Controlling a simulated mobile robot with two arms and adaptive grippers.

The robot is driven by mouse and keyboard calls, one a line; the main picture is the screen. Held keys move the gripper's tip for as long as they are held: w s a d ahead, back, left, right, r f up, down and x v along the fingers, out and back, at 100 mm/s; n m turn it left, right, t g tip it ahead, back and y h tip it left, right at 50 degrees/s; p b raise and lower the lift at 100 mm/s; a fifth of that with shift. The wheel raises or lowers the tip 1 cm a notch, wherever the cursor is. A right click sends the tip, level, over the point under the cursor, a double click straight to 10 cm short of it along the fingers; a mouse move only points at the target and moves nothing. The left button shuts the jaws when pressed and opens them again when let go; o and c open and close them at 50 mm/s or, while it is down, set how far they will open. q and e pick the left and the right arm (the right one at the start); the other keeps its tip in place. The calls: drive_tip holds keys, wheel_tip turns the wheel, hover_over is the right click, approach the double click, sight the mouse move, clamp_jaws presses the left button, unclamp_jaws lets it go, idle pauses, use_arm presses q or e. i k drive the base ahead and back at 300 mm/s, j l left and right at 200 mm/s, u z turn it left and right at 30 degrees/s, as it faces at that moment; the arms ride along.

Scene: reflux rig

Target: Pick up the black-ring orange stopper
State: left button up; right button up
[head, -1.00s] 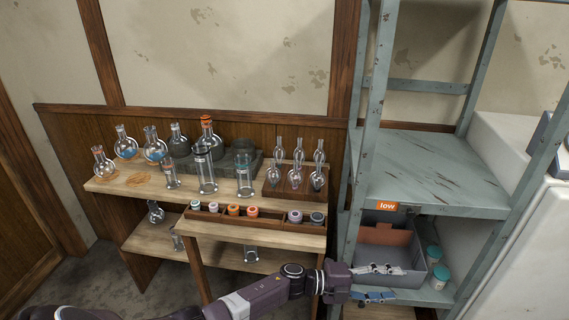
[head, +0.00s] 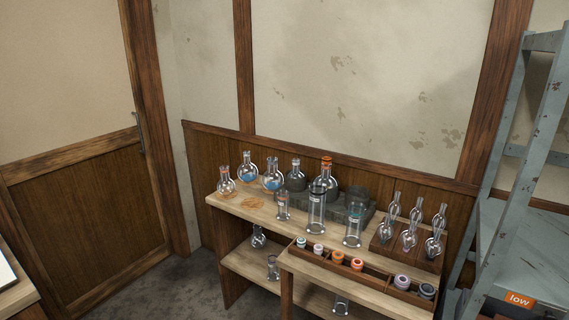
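Two orange stoppers sit side by side in the middle of a wooden stopper tray (head: 379,277) on the lower front bench. The left orange stopper (head: 338,257) and the right orange stopper (head: 357,264) are both too small to tell which has a black ring. Neither gripper shows in the head view now.
The same tray holds a teal-grey stopper (head: 301,242), a pink one (head: 318,249), a purple one (head: 401,282) and a dark grey one (head: 426,291). Glass flasks and cylinders (head: 316,208) stand behind. A metal shelf (head: 525,255) stands right. Floor (head: 170,290) at left is open.

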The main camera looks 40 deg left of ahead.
sight(325, 159)
drive_tip(key=i+j+u, duration=0.1)
drive_tip(key=u, duration=0.35)
drive_tip(key=i+u, duration=0.25)
drive_tip(key=u, duration=0.25)
drive_tip(key=i+u, duration=0.2)
drive_tip(key=u, duration=0.25)
drive_tip(key=i+l, duration=0.5)
drive_tip(key=i, duration=0.25)
